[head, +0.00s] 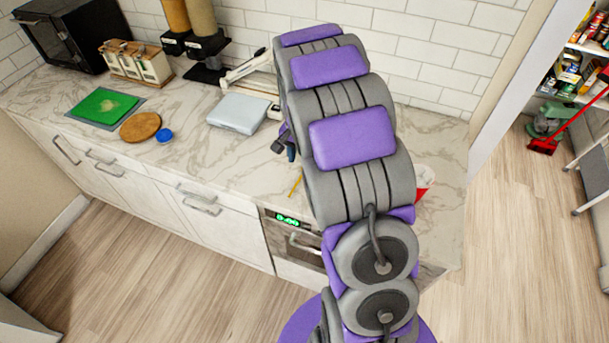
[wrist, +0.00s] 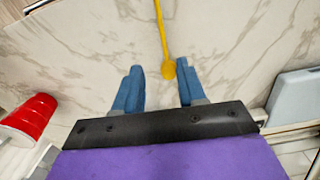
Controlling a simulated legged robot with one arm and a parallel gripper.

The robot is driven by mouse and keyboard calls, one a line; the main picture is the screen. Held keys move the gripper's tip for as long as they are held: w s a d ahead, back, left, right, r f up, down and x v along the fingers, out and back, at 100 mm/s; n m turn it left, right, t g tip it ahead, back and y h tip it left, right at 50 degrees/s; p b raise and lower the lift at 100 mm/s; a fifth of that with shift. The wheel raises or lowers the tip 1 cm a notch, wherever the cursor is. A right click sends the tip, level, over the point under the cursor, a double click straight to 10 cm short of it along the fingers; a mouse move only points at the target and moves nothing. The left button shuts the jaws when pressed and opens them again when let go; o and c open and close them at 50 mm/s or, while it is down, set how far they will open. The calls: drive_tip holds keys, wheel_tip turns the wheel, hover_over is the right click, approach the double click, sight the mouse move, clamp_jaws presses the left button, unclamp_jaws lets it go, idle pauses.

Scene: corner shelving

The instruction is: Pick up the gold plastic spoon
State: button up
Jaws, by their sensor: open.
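The gold plastic spoon (wrist: 163,37) lies on the marble counter in the wrist view. Its round end (wrist: 168,69) is between and just beyond the tips of my gripper (wrist: 158,70), closer to the right finger. Its handle runs up and away to the top edge of the picture. My gripper is open and empty, with a blue finger on each side. In the head view the spoon (head: 296,184) shows as a small yellow strip left of my arm. My arm hides most of the gripper there.
A red cup (wrist: 32,118) lies at the left of the wrist view. A white scale-like appliance (head: 238,112), a wooden board (head: 140,126), a blue lid (head: 165,136) and a green cutting board (head: 104,105) are further left along the counter (head: 210,160). The counter around the spoon is clear.

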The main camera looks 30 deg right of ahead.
hover_over(298, 182)
drive_tip(key=a, duration=0.1)
wheel_tip(298, 182, down, 5)
drive_tip(key=shift+a+r+b, duration=0.1)
drive_tip(key=shift+b, duration=0.3)
drive_tip(key=f, duration=0.1)
drive_tip(key=d+f+b, duration=0.1)
drive_tip(key=f, duration=0.3)
drive_tip(key=shift+w+d, duration=0.15)
drive_tip(key=shift+d, duration=0.15)
drive_tip(key=shift+a+r, duration=0.1)
drive_tip(key=shift+a, duration=0.55)
drive_tip(key=shift+c, duration=1.4)
drive_tip(key=shift+d, duration=0.15)
drive_tip(key=c, duration=0.3)
drive_tip(key=shift+d, duration=0.3)
clamp_jaws()
